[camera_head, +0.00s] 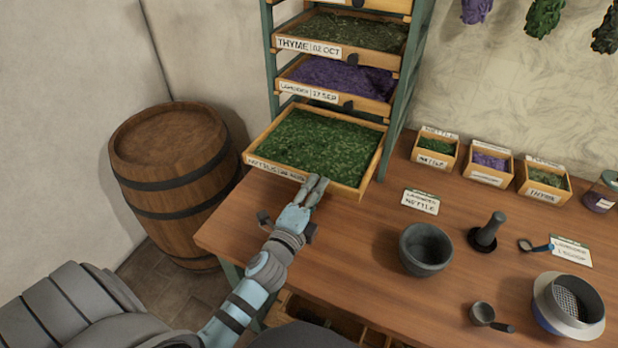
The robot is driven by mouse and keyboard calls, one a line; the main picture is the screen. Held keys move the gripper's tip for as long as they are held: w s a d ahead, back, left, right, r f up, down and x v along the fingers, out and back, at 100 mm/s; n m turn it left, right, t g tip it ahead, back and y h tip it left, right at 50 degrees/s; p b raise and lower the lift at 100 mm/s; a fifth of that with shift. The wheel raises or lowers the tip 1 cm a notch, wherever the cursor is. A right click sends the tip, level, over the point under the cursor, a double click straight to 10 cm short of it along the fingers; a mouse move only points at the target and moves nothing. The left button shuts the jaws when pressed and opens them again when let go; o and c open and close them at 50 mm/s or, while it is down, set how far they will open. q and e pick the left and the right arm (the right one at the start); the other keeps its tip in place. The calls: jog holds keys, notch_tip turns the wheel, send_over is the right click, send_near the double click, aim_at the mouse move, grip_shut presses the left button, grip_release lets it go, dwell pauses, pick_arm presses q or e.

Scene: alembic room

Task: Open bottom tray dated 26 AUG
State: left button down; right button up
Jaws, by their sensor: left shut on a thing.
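The bottom tray (362,181) is a wooden drying tray full of green leaves, low in the green-framed rack. It sticks out toward me beyond the trays above it. Its front label (270,169) reads like "NETTLES" with a small date that I cannot read clearly. My left gripper (317,186) is shut at the middle of the tray's front edge, where the knob would be; the fingers hide the knob. My right gripper is not in view.
Trays labelled lavender (309,92) and thyme (310,46) sit above. A wooden barrel (172,150) stands left of the bench (350,240). On the bench are a mortar (425,250), a pestle (487,232), small labelled boxes (487,168), a sieve (568,305) and a nettle card (421,201).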

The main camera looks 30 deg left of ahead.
pick_arm(q)
jog(key=shift+s, duration=0.2)
jog(key=c, duration=1.4)
grip_release()
jog(key=s, duration=0.8)
jog(key=s+d, duration=0.1)
jog(key=s, duration=0.2)
jog(key=shift+s+d, duration=0.1)
jog(key=shift+s, duration=0.3)
jog(key=shift+f, duration=0.1)
